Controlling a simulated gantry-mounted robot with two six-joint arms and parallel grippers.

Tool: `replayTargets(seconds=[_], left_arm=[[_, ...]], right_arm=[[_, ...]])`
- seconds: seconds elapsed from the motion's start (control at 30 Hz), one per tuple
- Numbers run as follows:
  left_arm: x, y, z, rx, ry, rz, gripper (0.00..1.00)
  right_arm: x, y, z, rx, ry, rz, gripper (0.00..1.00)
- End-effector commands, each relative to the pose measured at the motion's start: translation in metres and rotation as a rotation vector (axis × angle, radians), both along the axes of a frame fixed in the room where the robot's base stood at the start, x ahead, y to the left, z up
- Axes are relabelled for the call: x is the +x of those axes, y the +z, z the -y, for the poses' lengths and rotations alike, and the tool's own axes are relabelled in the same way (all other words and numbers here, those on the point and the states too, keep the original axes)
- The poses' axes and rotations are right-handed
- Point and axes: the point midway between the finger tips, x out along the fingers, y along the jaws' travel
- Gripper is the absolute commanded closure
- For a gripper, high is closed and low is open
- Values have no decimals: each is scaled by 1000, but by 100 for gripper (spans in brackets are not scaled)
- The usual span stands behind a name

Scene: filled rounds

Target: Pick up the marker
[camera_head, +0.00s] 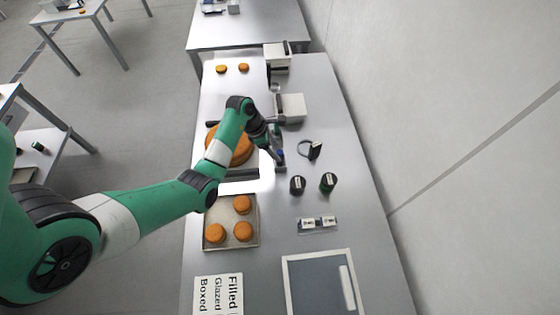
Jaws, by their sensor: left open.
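My left gripper (275,150) reaches over the middle of the table from the left and is open. A small upright item with a blue part (281,155), which may be the marker, is right at its fingertips. It is small and partly covered by the gripper, so I cannot tell whether the fingers touch it. My right gripper is not in view.
A large orange-brown round (240,153) lies under my left arm. A tray (207,240) with three small rounds is nearer. Two dark jars (297,184), small labelled cards (318,224), a blue-grey board (312,285) and a text sign (218,294) stand around.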

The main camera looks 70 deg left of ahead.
Motion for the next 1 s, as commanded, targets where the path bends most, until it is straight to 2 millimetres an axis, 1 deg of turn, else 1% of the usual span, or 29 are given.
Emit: replayTargets(seconds=[0.07, 0.2, 0.3, 0.4, 0.6, 0.67, 0.7, 0.77, 0.9, 0.97, 1.0], left_arm=[[2, -5, 1, -1, 0, 0, 35], [9, -29, 3, -2, -1, -2, 35], [14, -43, 4, -2, -1, -2, 35], [17, -48, 5, -1, -1, 0, 35], [18, -48, 5, 1, -1, 0, 35], [18, -47, 5, 1, -1, 0, 46], [18, -47, 5, 0, -1, 0, 53], [17, -48, 5, 0, -1, 0, 64], [17, -48, 5, 0, 0, 0, 89], [17, -48, 5, 0, 0, 0, 100], [17, -48, 5, 0, 0, 0, 100]], right_arm=[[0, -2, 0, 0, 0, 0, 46], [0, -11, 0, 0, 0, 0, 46], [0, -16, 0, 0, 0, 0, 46], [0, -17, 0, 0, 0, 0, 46], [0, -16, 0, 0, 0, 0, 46], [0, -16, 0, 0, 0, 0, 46], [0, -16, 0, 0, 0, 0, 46], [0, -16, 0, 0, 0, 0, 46], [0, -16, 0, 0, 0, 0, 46], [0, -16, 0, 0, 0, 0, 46], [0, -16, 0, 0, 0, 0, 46]])
